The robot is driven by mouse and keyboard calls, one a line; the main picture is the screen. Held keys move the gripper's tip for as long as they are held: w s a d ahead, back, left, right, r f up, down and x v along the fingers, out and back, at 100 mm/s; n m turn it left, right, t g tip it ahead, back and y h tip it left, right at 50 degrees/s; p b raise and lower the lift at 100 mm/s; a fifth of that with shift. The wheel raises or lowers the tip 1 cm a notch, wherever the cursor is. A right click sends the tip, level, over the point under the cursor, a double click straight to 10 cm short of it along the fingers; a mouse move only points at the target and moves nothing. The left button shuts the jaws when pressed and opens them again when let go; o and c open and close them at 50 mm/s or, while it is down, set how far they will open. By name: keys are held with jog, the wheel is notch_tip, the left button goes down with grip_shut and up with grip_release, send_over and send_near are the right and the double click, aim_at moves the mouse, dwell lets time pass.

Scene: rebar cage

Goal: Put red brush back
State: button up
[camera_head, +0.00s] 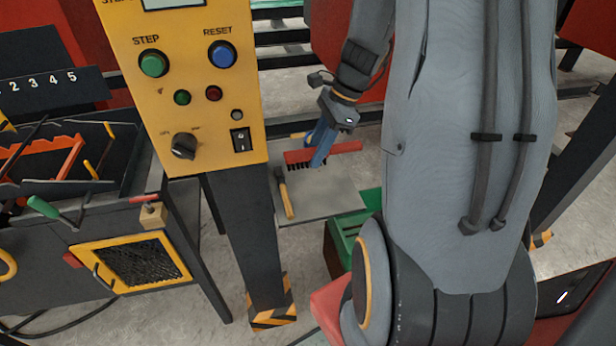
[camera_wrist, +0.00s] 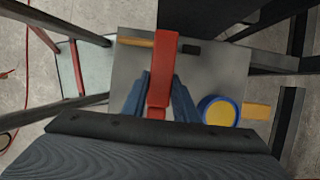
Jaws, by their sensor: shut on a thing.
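The red brush (camera_head: 345,148) has a red back and dark bristles that point down over a grey tabletop (camera_head: 335,195). My gripper (camera_head: 318,152) is shut on it, with blue fingers either side of the red back. In the wrist view the red brush (camera_wrist: 165,55) runs away from my gripper (camera_wrist: 159,92) as a long red bar. I cannot tell whether the bristles touch the tabletop or hang just above it.
A hammer with a yellow handle (camera_head: 284,196) lies on the tabletop; the brush crosses over its middle in the wrist view. A yellow and blue round thing (camera_wrist: 219,111) sits by the right finger. A yellow control panel (camera_head: 190,110) stands left. The tabletop's front right is clear.

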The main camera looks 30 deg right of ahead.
aim_at(335, 147)
jog(key=shift+f+p, duration=0.6)
jog(key=shift+f, duration=3.55)
jog(key=o, duration=1.1)
jog(key=shift+d+r, duration=0.15)
jog(key=b+v, duration=0.2)
jog(key=v, duration=0.9)
jog(key=shift+d+r, duration=0.1)
jog(key=shift+r, duration=0.3)
